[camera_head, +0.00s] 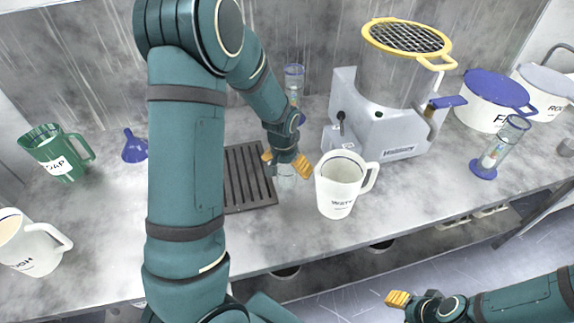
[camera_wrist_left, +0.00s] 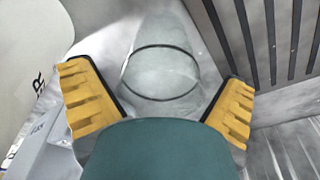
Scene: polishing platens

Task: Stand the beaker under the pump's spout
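A clear glass beaker (camera_head: 287,178) stands on the counter beside the dark slatted drain mat, just left of a white labelled jug. My left gripper (camera_head: 285,162) is over it, pointing down. In the left wrist view the beaker (camera_wrist_left: 160,75) lies between the two yellow fingertips, with a gap on each side, so the gripper is open. A white machine (camera_head: 385,130) with a black lever and a blue handle stands at the back right. I cannot tell whether it is the pump, and I cannot make out a spout. My right gripper (camera_head: 398,299) is low at the right, apart from everything.
The white jug (camera_head: 338,190) is close to my left gripper. The slatted mat (camera_head: 250,190) lies to the left. A glass cylinder (camera_head: 293,78) stands behind. A green jug (camera_head: 58,155) and blue funnel (camera_head: 134,148) are at left. A blue-lidded pot (camera_head: 490,112) is at right.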

